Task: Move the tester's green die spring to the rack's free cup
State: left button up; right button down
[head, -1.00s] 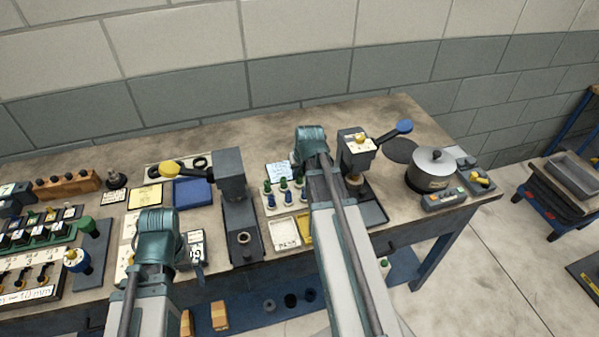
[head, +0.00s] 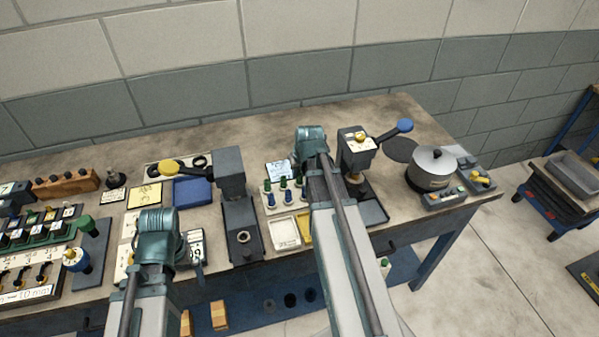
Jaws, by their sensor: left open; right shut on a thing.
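My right gripper (head: 311,150) is over the bench just left of the blue-handled press. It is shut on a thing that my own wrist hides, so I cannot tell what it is. The small rack (head: 272,208) with several green-topped and blue springs stands just left of this arm. The arm covers its right side, and I cannot make out which cup is free. The blue-handled press (head: 358,150) and the yellow-handled press (head: 230,175) stand either side; no green spring shows in either. My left gripper (head: 158,235) is open near the bench's front edge, at the left.
A lidded pot (head: 432,168) and a small control box (head: 443,198) stand at the right. A white tray (head: 284,232) lies in front of the rack. Fixtures with knobs (head: 40,235) crowd the left. The bench's back strip (head: 280,128) is fairly clear.

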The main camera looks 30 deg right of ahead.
jog(key=shift+f+b, duration=0.55)
jog(key=shift+f, duration=0.05)
jog(key=shift+c, duration=1.3)
grip_release()
jog(key=shift+r, duration=0.1)
jog(key=shift+r+p, duration=3.7)
jog(key=shift+p, duration=0.15)
jog(key=shift+f, duration=0.15)
notch_tip(320, 180, down, 6)
jog(key=b, duration=0.6)
